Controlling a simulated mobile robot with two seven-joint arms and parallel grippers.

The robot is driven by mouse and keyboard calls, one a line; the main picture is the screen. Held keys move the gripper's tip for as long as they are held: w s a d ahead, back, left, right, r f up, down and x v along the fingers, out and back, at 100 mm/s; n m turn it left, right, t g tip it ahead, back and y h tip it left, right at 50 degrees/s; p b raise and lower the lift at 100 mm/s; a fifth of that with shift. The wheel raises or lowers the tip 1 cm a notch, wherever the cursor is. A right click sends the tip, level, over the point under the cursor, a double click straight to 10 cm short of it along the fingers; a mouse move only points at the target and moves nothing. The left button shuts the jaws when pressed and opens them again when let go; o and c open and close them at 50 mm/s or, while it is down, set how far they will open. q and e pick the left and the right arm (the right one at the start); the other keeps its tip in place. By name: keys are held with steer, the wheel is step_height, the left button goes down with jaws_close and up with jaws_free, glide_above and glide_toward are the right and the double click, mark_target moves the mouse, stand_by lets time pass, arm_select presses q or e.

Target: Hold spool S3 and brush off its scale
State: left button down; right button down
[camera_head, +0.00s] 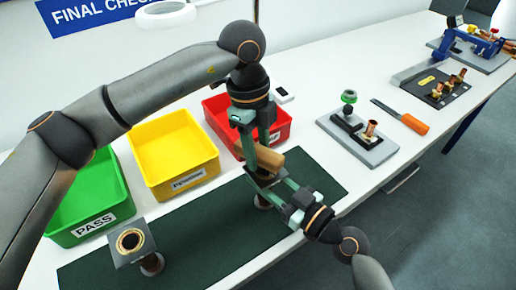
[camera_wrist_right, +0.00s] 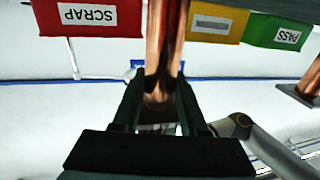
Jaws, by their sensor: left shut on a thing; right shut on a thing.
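A copper spool (camera_wrist_right: 164,45) is between the fingers of my right gripper (camera_wrist_right: 160,95), which is shut on it. My left gripper (camera_head: 255,158) comes down from above and is shut on a tan, wooden-looking piece (camera_head: 269,160), likely the brush handle, close to the spool's top. The fingers hide most of the spool, its scale and any bristles. I cannot read a label on the spool.
A green PASS bin (camera_head: 88,212), a yellow bin (camera_head: 175,150) and a red SCRAP bin (camera_head: 275,133) line the back. A second spool (camera_head: 151,264) with a square plate stands on the dark green mat (camera_head: 205,255). A grey fixture (camera_head: 370,150) and orange-handled tool (camera_head: 414,124) lie right.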

mark_target(274, 157)
arm_select(q)
steer(key=shift+f, duration=0.35)
stand_by(0.3)
